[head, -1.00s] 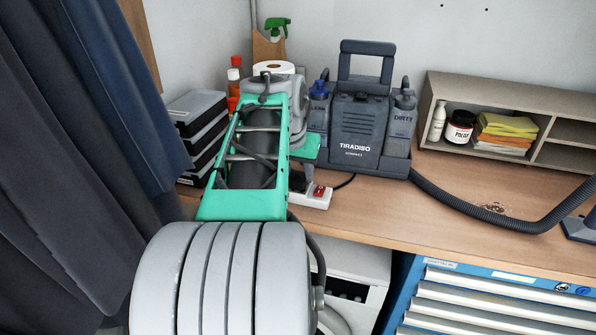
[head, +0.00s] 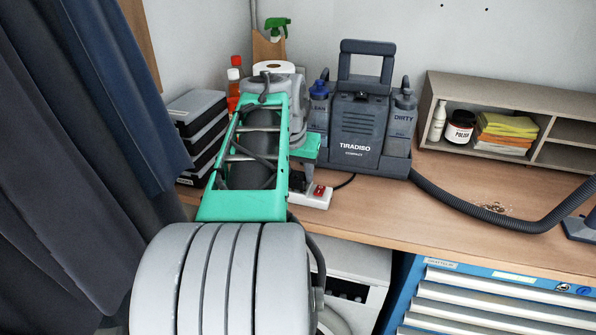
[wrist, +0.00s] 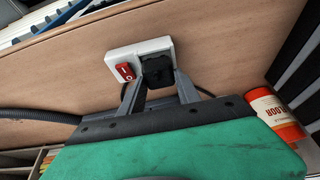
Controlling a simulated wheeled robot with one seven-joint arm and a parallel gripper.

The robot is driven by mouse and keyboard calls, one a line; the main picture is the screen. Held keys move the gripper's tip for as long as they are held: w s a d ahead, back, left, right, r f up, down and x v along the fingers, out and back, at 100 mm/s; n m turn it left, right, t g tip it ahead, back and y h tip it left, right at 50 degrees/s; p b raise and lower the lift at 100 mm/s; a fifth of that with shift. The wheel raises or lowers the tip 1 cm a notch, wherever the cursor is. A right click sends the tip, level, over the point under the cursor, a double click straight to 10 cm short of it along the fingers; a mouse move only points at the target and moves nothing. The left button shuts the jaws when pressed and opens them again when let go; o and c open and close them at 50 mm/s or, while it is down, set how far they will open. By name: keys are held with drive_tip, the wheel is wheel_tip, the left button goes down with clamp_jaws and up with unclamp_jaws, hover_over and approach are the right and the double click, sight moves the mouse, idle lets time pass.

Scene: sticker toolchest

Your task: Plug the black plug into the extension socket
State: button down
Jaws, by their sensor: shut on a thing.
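The white extension socket (wrist: 137,52) with a red switch (wrist: 125,71) lies on the wooden worktop. It also shows in the head view (head: 318,199), partly hidden behind my arm. The black plug (wrist: 157,70) is between my gripper's fingertips (wrist: 158,84), at the end of the socket beside the switch. My gripper is shut on it. In the wrist view the plug overlaps the socket's face, and I cannot tell whether it is fully seated or just above. In the head view my gripper (head: 302,184) points down at the socket and the plug is hidden.
A grey TIRADISO machine (head: 357,130) stands right behind the socket, with a hose (head: 455,203) running right. Black cases (head: 198,125) are stacked at left. An orange bottle (wrist: 275,112) is near my gripper in the wrist view. The worktop front right of the socket is clear.

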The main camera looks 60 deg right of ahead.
drive_tip(key=shift+f+b, duration=0.55)
drive_tip(key=shift+f, duration=0.1)
drive_tip(key=c, duration=0.8)
unclamp_jaws()
drive_tip(key=shift+r, duration=0.1)
drive_tip(key=shift+o, duration=0.2)
drive_tip(key=v, duration=0.7)
drive_tip(key=shift+r, duration=0.35)
drive_tip(key=shift+a, duration=0.15)
